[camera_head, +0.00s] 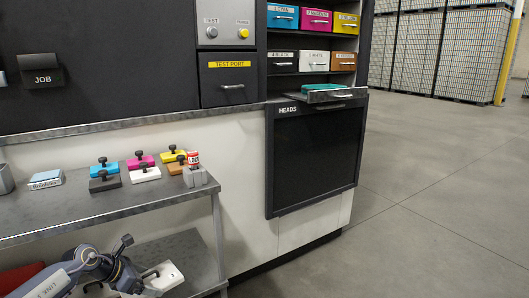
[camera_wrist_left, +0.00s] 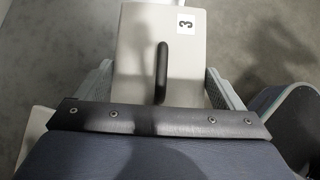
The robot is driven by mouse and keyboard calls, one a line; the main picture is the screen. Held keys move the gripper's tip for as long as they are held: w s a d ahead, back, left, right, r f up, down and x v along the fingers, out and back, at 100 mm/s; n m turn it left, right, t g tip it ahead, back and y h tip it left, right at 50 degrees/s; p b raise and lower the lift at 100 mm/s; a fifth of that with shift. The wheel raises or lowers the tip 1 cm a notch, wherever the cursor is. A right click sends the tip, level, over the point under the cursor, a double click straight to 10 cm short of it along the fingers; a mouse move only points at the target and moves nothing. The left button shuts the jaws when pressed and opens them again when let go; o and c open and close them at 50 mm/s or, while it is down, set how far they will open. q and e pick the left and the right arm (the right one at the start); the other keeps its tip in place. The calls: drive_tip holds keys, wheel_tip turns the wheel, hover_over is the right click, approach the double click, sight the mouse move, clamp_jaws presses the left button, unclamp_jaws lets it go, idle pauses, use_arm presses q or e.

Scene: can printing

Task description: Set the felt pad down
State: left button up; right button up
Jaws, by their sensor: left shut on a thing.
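The felt pad appears to be the pale block marked 3 (camera_wrist_left: 190,60), with a black upright handle. It fills the space between the ridged fingers of my left gripper (camera_wrist_left: 158,72), which is shut on it. In the head view my left gripper (camera_head: 138,276) is low at the bottom left, beside the lower shelf of the metal bench. The pale block (camera_head: 168,274) shows at its right, with the 3 facing up. Its underside is hidden, so I cannot tell whether it touches the shelf. My right gripper is not in view.
The bench top (camera_head: 85,215) bears several coloured blocks with black knobs, a red-and-white can (camera_head: 194,158) in a grey holder, and a pale-blue-topped block (camera_head: 45,178). The lower shelf (camera_head: 195,250) has bare room at the right. A teal item (camera_head: 322,87) lies on the HEADS panel's ledge.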

sight(167, 290)
use_arm(q)
drive_tip(key=s+d+r+n+t+y, duration=0.25)
drive_tip(key=s+d+n+y, duration=0.5)
drive_tip(key=s+d, duration=0.65)
wheel_tip(167, 290, up, 13)
drive_tip(key=s+n+h+p, duration=0.1)
drive_tip(key=s+p, duration=0.1)
drive_tip(key=p, duration=2.1)
drive_tip(key=shift+n+h, duration=0.35)
